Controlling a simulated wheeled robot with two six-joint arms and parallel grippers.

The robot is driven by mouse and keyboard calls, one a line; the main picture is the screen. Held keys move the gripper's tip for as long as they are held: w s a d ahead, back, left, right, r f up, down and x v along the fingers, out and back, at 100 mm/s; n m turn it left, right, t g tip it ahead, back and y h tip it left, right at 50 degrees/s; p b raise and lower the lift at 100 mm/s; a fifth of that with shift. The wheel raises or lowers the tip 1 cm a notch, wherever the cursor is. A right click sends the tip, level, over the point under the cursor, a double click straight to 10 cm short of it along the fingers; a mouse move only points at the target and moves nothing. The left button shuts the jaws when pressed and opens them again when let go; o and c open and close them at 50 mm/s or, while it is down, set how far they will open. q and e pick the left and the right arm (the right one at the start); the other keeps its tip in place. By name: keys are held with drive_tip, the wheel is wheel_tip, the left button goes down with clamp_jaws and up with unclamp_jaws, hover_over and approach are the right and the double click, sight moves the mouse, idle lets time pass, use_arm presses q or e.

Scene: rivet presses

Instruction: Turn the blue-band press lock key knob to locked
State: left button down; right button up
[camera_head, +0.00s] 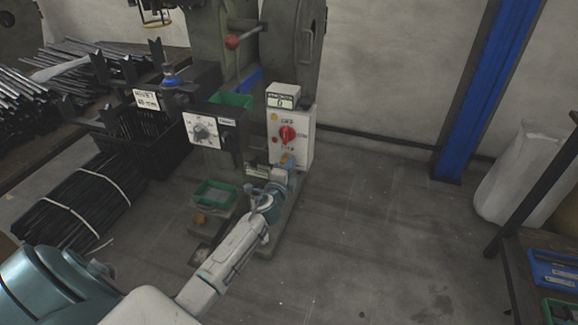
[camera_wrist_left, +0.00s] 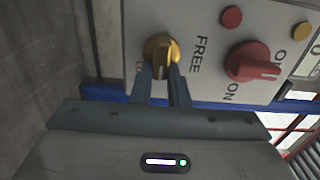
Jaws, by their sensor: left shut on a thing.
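The press (camera_head: 300,35) with a blue band (camera_head: 248,82) stands at the back centre. A white control panel (camera_head: 302,135) is on it. The yellow lock key knob (camera_wrist_left: 160,47) sits at the panel's edge in the left wrist view, beside the word FREE. Another label beside it is mostly hidden. My left gripper (camera_wrist_left: 162,68) is shut on the knob, with its fingers on either side of the grip. In the head view my left gripper (camera_head: 285,170) reaches the panel's lower part and partly covers the knob. My right gripper is not in view.
A red ON/OFF switch (camera_head: 288,135) is close to the lock knob on the same panel. A grey dial box (camera_head: 203,131) and a green tray (camera_head: 215,194) are left of the arm. Black rods fill the left side. The floor (camera_head: 370,230) to the right is clear.

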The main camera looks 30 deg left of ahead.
use_arm(q)
drive_tip(key=shift+f, duration=0.1)
idle(0.4)
drive_tip(key=c, duration=1.4)
unclamp_jaws()
drive_tip(key=v, duration=1.1)
